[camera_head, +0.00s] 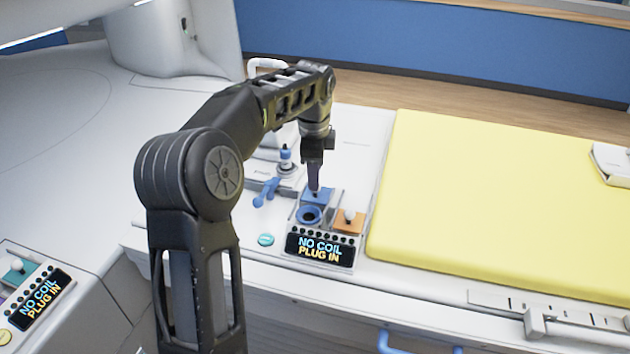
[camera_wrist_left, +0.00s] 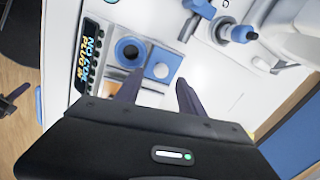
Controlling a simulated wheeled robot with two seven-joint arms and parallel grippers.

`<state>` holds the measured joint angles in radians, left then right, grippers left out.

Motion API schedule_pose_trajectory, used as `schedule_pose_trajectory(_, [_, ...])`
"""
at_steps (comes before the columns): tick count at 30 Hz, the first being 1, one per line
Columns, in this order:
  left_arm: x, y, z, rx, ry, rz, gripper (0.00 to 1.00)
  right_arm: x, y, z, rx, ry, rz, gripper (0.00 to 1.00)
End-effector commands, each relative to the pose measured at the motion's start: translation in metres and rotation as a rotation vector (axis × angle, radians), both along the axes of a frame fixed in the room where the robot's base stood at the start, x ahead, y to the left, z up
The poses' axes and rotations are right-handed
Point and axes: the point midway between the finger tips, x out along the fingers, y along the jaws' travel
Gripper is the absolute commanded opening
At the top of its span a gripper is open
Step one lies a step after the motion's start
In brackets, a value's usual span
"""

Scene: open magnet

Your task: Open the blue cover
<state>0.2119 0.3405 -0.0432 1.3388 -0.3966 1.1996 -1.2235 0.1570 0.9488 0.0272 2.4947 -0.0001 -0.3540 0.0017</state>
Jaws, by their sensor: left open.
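The blue cover (camera_head: 318,196) is a small square plate on the socket panel, just behind a round blue ring socket (camera_head: 309,215). In the left wrist view the blue cover (camera_wrist_left: 163,64) has a round pale knob, and the blue ring (camera_wrist_left: 130,50) beside it is exposed. My left gripper (camera_head: 314,186) points down over the blue cover. In the left wrist view its fingers (camera_wrist_left: 157,90) are apart with nothing between them, close to the cover's edge; whether they touch it I cannot tell. My right gripper is not in view.
An orange cover (camera_head: 348,222) with a knob sits right of the ring. A display (camera_head: 320,249) reads "NO COIL PLUG IN". A blue lever (camera_head: 266,192) stands left of the panel. A yellow pad (camera_head: 490,190) lies to the right. Another display panel (camera_head: 38,300) is at lower left.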

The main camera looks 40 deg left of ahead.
Motion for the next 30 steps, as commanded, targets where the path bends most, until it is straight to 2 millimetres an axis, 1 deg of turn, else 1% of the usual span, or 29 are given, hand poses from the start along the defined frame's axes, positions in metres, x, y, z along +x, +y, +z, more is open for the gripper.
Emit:
schedule_pose_trajectory(1, [-0.001,-0.001,0.009,0.000,-0.004,0.000,0.46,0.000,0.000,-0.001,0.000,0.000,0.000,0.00])
schedule_pose_trajectory(3, [-0.003,-0.002,0.020,0.000,-0.002,0.000,0.46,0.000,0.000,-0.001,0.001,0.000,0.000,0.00])
schedule_pose_trajectory(6, [-0.005,-0.003,0.030,0.000,-0.001,0.000,0.46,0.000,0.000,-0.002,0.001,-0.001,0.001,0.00])
schedule_pose_trajectory(9, [-0.006,-0.003,0.034,0.000,-0.001,0.000,0.46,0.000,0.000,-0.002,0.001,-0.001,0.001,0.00])
schedule_pose_trajectory(30, [-0.006,-0.003,0.034,0.000,0.000,0.001,0.46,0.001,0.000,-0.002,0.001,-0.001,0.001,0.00])
